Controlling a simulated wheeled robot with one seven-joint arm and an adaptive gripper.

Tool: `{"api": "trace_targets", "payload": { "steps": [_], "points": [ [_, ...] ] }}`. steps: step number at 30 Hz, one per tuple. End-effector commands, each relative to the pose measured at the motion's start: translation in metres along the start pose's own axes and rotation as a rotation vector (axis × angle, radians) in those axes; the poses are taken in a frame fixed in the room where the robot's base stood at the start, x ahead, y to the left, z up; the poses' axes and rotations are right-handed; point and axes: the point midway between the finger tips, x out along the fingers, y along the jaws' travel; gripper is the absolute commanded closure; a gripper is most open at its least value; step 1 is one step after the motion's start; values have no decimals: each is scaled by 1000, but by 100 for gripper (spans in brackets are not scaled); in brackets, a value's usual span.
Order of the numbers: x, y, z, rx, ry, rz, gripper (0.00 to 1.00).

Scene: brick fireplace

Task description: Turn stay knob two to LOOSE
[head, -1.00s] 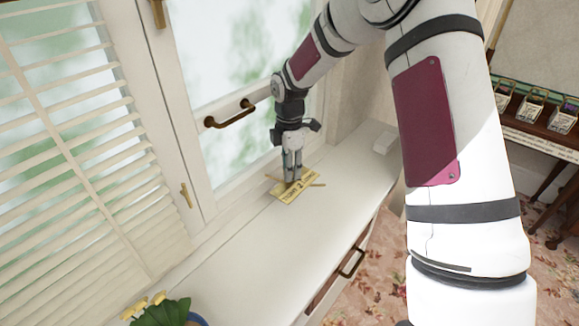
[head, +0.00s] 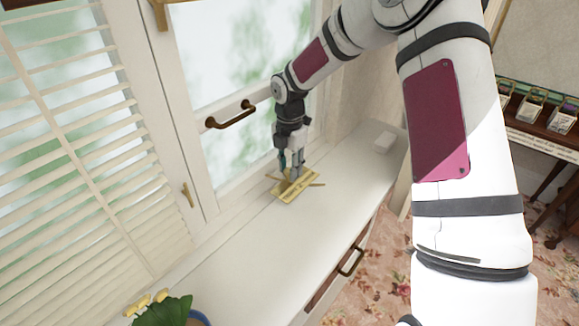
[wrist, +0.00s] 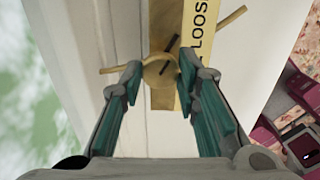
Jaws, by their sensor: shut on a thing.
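The stay knob (wrist: 160,70) is a round brass knob with a dark line across its top, seen in the wrist view. It sits on a brass plate (wrist: 193,30) that bears the word LOOSE, and the plate also shows on the sill in the head view (head: 297,186). A thin brass bar sticks out on both sides of the knob. My gripper (wrist: 158,72) points down with its two green-padded fingers on either side of the knob, shut on it. In the head view my gripper (head: 291,172) partly covers the knob and plate.
The white sill (head: 240,245) is clear in front of the plate. A window handle (head: 230,115) is on the frame behind. A green plant (head: 165,310) stands at the lower left.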

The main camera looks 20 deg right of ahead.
Motion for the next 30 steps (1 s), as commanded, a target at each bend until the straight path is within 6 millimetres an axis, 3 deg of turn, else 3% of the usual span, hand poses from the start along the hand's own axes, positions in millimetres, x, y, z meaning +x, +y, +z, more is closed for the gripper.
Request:
{"api": "trace_targets", "payload": {
  "steps": [9, 10, 12, 13, 23, 30],
  "points": [
    [0, 0, 1, -3, -2, 1, 99],
    [0, 0, 1, -3, -2, 1, 69],
    [0, 0, 1, -2, -2, 1, 53],
    [0, 0, 1, -2, -2, 1, 51],
    [-2, 0, 0, -1, -1, 1, 51],
    [-34, 0, 1, 1, -3, 3, 51]
  ]
}}
